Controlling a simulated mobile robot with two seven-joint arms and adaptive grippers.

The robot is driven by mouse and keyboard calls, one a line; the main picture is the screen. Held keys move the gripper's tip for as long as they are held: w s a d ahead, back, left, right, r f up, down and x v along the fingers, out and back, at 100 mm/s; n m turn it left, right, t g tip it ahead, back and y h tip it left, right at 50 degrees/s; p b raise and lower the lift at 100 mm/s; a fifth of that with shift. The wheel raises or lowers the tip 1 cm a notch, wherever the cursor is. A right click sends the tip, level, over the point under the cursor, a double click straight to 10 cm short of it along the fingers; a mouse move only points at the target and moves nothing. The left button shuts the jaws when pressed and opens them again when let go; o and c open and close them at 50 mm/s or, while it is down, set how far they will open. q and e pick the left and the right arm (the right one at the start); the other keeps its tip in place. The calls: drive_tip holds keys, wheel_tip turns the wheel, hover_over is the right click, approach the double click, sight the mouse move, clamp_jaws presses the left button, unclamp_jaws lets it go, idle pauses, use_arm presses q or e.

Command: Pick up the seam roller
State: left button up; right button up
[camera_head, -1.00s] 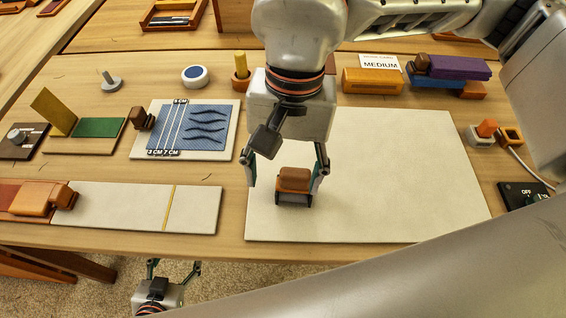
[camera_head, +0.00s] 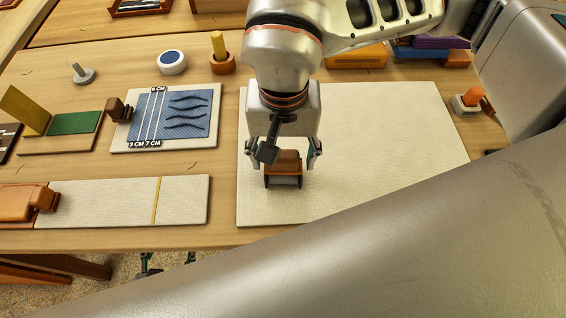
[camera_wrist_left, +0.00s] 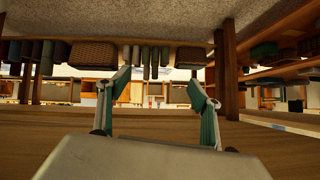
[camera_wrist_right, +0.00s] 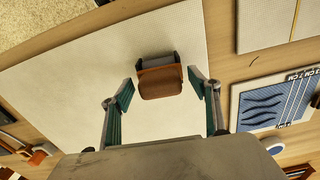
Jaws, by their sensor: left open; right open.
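The seam roller, a brown wooden block in a dark frame (camera_head: 285,166), lies on the large pale board (camera_head: 400,130). In the right wrist view the roller (camera_wrist_right: 160,82) shows ahead, between the fingertips or just beyond them. My right gripper (camera_head: 283,158) is open above it, one finger to each side, and I see no firm contact. It also shows in the right wrist view (camera_wrist_right: 160,78). My left gripper (camera_wrist_left: 159,80) is open and empty. In the head view only its fingertips (camera_head: 168,262) show below the table's front edge, beside my large grey arm link.
A strip board with an orange-brown block (camera_head: 28,203) lies at left. A blue patterned board (camera_head: 180,118), a green-and-yellow stand (camera_head: 72,123) and a yellow peg in a cup (camera_head: 220,58) stand behind. The pale board is otherwise clear. An orange-topped holder (camera_head: 468,100) stands right.

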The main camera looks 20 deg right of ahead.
drive_tip(key=c, duration=1.3)
use_arm(q)
drive_tip(key=shift+w+r, duration=0.15)
drive_tip(key=shift+w, duration=0.1)
drive_tip(key=shift+s, duration=0.1)
use_arm(e)
drive_tip(key=shift+r, duration=0.1)
drive_tip(key=shift+w+r, duration=0.1)
drive_tip(key=shift+r, duration=0.35)
use_arm(q)
drive_tip(key=shift+s+d+r+p, duration=0.25)
drive_tip(key=shift+r+p, duration=0.1)
drive_tip(key=shift+p, duration=0.55)
use_arm(e)
wheel_tip(320, 180, up, 19)
